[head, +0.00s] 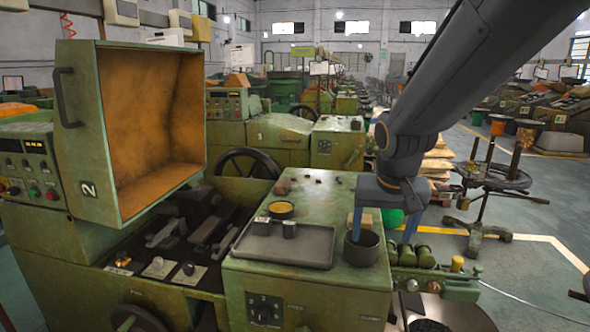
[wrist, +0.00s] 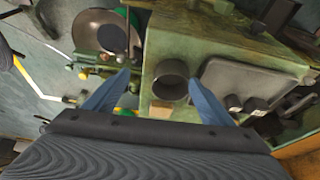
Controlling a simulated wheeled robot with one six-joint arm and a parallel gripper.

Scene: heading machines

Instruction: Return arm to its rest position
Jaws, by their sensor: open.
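My gripper (head: 384,228) hangs at the end of my arm, pointing down over the right edge of the green machine (head: 300,275). Its two blue fingers are spread apart with nothing held between them. In the wrist view the gripper (wrist: 160,95) also shows open, fingers wide. A dark round cup (head: 361,247) stands on the machine top, close to the left finger in the head view. The cup (wrist: 170,80) appears between and beyond the fingertips in the wrist view. My arm reaches down from the upper right of the head view.
The raised green guard (head: 77,150) stands at left. Green rollers (head: 425,259) and a round dark pan (head: 450,313) are at right. A wheeled stand (head: 485,190) is on the floor.

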